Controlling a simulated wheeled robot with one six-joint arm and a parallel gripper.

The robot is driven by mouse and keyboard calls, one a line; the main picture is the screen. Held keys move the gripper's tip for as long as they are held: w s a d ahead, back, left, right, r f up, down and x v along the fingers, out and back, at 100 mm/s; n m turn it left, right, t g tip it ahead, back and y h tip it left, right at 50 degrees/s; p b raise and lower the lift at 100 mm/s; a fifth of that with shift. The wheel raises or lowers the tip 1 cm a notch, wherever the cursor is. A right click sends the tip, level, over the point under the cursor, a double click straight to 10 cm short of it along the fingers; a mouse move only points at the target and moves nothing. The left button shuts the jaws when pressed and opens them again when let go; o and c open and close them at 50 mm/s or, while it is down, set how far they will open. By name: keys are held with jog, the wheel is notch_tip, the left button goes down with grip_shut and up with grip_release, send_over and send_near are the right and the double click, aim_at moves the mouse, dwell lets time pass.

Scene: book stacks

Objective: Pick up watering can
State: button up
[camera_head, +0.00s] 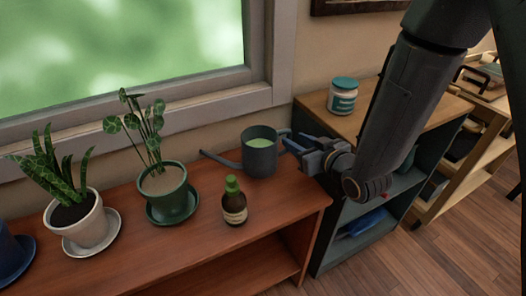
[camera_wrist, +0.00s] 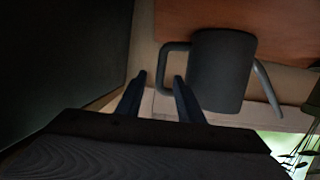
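The watering can (camera_head: 261,158) is dark grey, with green inside its open top. It stands upright on the reddish wooden shelf (camera_head: 203,229), its spout to the left and its handle to the right, toward my gripper. My gripper (camera_head: 289,143) is at the can's right side, by the handle. In the wrist view the can (camera_wrist: 221,72) appears upside down, with its loop handle (camera_wrist: 163,72) toward my gripper. My gripper's two fingers (camera_wrist: 160,78) are apart, and the handle's upright bar appears between them. I cannot tell whether either finger touches it.
A brown bottle with a green cap (camera_head: 234,203) stands in front of the can. Potted plants in a green pot (camera_head: 170,200) and a white pot (camera_head: 88,224) stand left. A teal-lidded jar (camera_head: 342,97) is on the dark cabinet to the right. A window is behind.

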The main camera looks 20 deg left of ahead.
jog(key=x, duration=0.8)
jog(key=shift+w+a+f, duration=0.15)
jog(key=shift+c, duration=0.3)
grip_shut()
dwell(1.0)
